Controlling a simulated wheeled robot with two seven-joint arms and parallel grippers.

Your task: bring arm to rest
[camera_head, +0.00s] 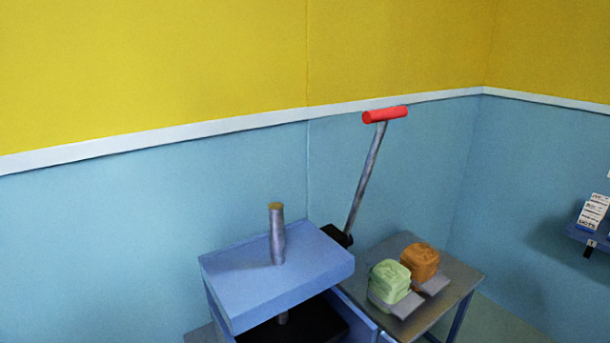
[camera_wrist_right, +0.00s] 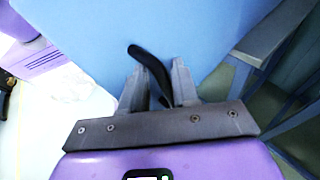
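No arm or gripper of mine shows in the head view, so my left gripper is out of sight. In the right wrist view my right gripper (camera_wrist_right: 160,82) has its two grey fingers apart. A black curved bar (camera_wrist_right: 148,62), which looks like a handle, reaches between the fingers in front of a blue panel (camera_wrist_right: 90,30). A gap shows beside the bar, and I cannot tell whether either finger touches it.
A blue cabinet (camera_head: 270,285) with a grey upright post (camera_head: 277,235) stands at centre. Beside it rises a lever with a red grip (camera_head: 385,115). A grey table (camera_head: 455,275) carries a green bundle (camera_head: 389,281) and an orange bundle (camera_head: 420,261). A wall shelf (camera_head: 590,240) is at right.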

